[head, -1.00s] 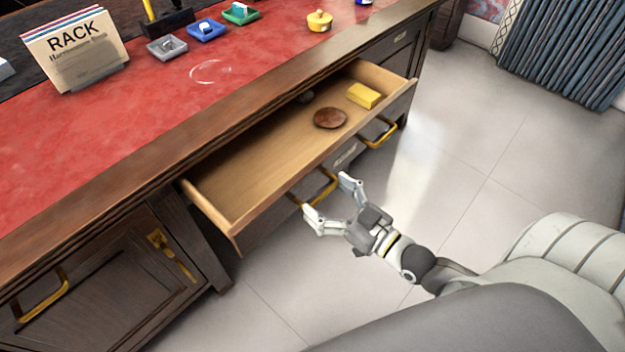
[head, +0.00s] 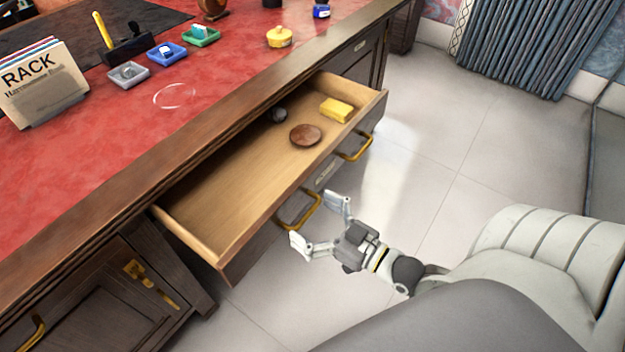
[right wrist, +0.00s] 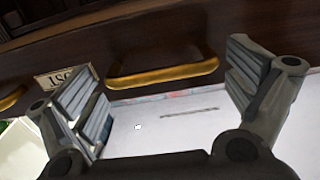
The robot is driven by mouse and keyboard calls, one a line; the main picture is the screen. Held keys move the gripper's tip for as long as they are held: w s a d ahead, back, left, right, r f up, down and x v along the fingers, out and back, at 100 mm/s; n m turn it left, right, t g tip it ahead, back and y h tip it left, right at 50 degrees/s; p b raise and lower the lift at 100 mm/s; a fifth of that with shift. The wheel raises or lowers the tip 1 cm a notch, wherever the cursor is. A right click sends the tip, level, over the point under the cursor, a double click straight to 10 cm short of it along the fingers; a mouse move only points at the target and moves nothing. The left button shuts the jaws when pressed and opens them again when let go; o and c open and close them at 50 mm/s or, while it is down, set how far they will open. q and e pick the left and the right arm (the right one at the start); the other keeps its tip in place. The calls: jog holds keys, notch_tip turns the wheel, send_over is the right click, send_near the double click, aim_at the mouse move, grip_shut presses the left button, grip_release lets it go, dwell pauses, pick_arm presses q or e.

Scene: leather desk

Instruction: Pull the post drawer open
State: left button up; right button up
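The post drawer (head: 233,188) is pulled well out from the desk, its light wooden inside showing. Its brass handle (head: 302,213) is on the front, and also shows in the right wrist view (right wrist: 165,75). A label plate (right wrist: 66,78) reading "POST", seen turned over, is beside that handle. My right gripper (head: 316,221) is open and empty in front of the handle. In the right wrist view its fingers (right wrist: 165,95) stand wide, one to each side of the handle, apparently not touching it. My left gripper is out of view.
The drawer holds a yellow block (head: 337,110), a brown round disc (head: 305,135) and a small dark object (head: 277,115). Another brass handle (head: 357,147) is on the front farther right. A rack (head: 42,85) and small trays stand on the red desktop. The tiled floor (head: 440,130) is clear.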

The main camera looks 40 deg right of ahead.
dwell(0.4)
jog(key=v, duration=1.2)
dwell(0.4)
notch_tip(320, 180, down, 23)
jog(key=m+g+h, duration=0.1)
jog(key=g+h, duration=0.3)
jog(key=g, duration=0.3)
jog(key=s+a+f+g+h, duration=0.1)
jog(key=s+a+f+g, duration=0.25)
jog(key=f, duration=0.45)
jog(key=s+a+f+g+h, duration=0.1)
jog(key=s+a+f+g, duration=0.1)
jog(key=a+f+g, duration=0.35)
pick_arm(q)
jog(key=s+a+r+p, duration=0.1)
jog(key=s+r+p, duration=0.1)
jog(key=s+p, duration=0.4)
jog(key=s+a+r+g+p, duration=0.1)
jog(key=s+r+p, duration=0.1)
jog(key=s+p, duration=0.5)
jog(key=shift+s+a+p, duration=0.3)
jog(key=shift+p, duration=0.45)
pick_arm(e)
jog(key=s+d+r, duration=0.2)
jog(key=s+d, duration=0.2)
jog(key=s, duration=1)
jog(key=shift+s+m, duration=0.25)
jog(key=shift+m, duration=0.05)
